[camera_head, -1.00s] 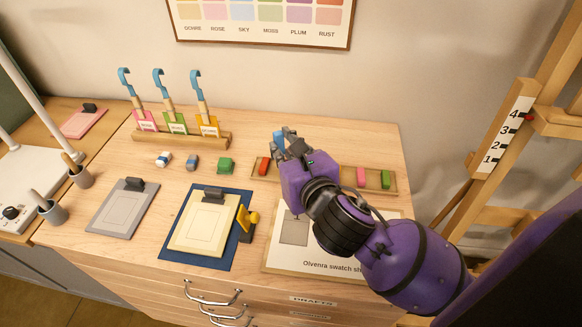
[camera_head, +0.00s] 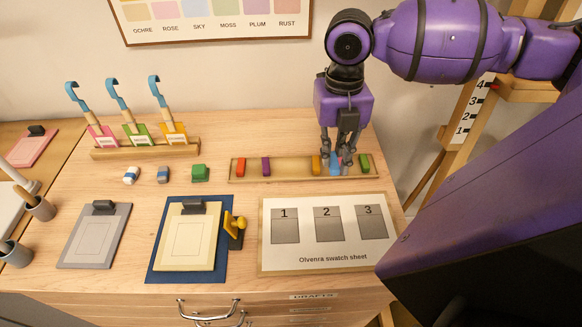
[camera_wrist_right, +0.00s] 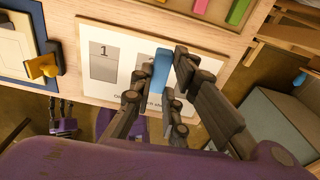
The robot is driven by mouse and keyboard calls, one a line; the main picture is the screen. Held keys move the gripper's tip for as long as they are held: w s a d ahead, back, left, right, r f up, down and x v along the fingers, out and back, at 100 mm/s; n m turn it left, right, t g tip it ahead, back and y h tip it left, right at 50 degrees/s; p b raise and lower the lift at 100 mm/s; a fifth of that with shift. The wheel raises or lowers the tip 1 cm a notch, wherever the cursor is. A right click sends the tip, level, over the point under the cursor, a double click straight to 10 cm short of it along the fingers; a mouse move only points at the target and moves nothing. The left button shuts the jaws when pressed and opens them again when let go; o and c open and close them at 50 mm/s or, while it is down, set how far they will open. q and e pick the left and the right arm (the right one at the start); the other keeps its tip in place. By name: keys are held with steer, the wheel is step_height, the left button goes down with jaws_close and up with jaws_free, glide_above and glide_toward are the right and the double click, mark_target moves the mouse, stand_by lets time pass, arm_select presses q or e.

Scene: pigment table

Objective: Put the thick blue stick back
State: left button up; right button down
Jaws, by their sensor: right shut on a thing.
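The blue stick (camera_head: 334,163) is between the fingertips of my right gripper (camera_head: 337,160), which is shut on it. In the head view it shows against the right part of the wooden tray (camera_head: 290,168); its exact height above the tray cannot be told. In the right wrist view the blue stick (camera_wrist_right: 160,70) stands out between the fingers (camera_wrist_right: 158,75), in front of the swatch sheet. The tray holds a red stick (camera_head: 241,166), a purple stick (camera_head: 266,166), an orange stick (camera_head: 316,164) and a green stick (camera_head: 365,163). A pink stick (camera_wrist_right: 201,6) shows in the wrist view.
The swatch sheet (camera_head: 290,255) lies in front of the tray. A yellow stamp (camera_head: 236,226), a clipboard on a blue mat (camera_head: 188,278) and a grey clipboard (camera_head: 94,235) lie left. Behind stand a tool rack (camera_head: 145,150) and small blocks, including a green one (camera_head: 200,173).

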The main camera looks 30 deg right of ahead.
steer(key=shift+s+d+r, duration=0.15)
steer(key=shift+s+r, duration=0.25)
steer(key=shift+r, duration=0.2)
steer(key=b, duration=0.2)
glide_above(291, 169)
steer(key=s, duration=0.4)
step_height(291, 169, down, 4)
steer(key=shift+m, duration=0.3)
steer(key=w+f, duration=0.1)
steer(key=f, duration=0.1)
steer(key=w+f, duration=0.2)
steer(key=shift+d, duration=0.2)
steer(key=shift+w+a+f, duration=0.1)
steer(key=shift+w+f, duration=0.5)
steer(key=shift+f, duration=0.15)
steer(key=shift+w+f, duration=0.1)
steer(key=shift+f, duration=1.45)
arm_select(q)
steer(key=shift+s+a+f, duration=0.1)
steer(key=shift+a+f, duration=0.15)
steer(key=shift+f, duration=0.3)
steer(key=shift+s+a+f, duration=0.1)
steer(key=shift+a+f, duration=0.1)
steer(key=shift+f, duration=0.35)
